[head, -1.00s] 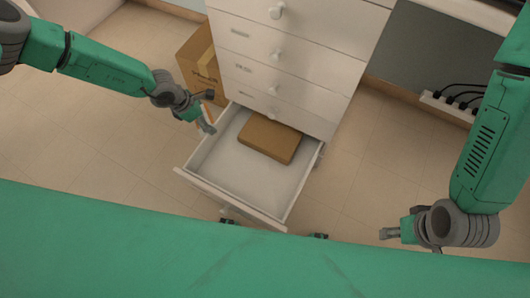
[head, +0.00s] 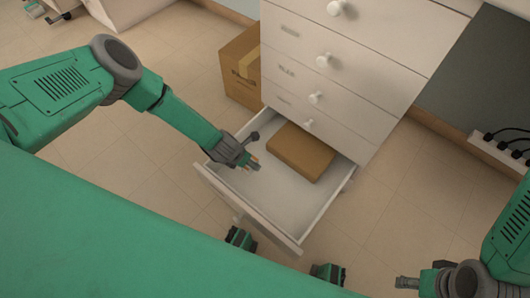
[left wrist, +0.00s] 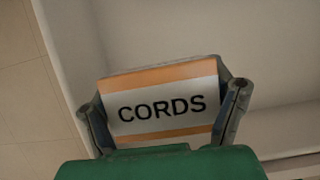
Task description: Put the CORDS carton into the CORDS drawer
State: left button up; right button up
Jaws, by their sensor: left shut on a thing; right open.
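The CORDS carton (left wrist: 165,106), white with orange bands and black lettering, is between the fingers of my left gripper (left wrist: 165,105) in the left wrist view. In the head view my left gripper (head: 250,150) is over the left part of the open bottom drawer (head: 262,195) and mostly hides the carton. I cannot tell whether the carton touches the drawer floor. A flat brown box (head: 301,151) lies at the back of this drawer. My right gripper (head: 408,283) is open and empty at the lower right, away from the drawer.
The white cabinet (head: 350,75) has several closed drawers with round knobs above the open one. A brown cardboard box (head: 240,75) stands on the floor to its left. A power strip (head: 500,155) is at the right. The front of the open drawer is free.

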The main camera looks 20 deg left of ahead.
pick_arm(q)
notch_tip(320, 180, down, 6)
jog(key=shift+d+r+b, duration=0.1)
jog(key=shift+r+b, duration=0.1)
jog(key=shift+b, duration=1)
notch_tip(320, 180, down, 4)
jog(key=shift+r+b, duration=0.1)
jog(key=shift+b, duration=0.95)
jog(key=shift+c, duration=0.6)
jog(key=o, duration=1.3)
jog(key=shift+r, duration=0.2)
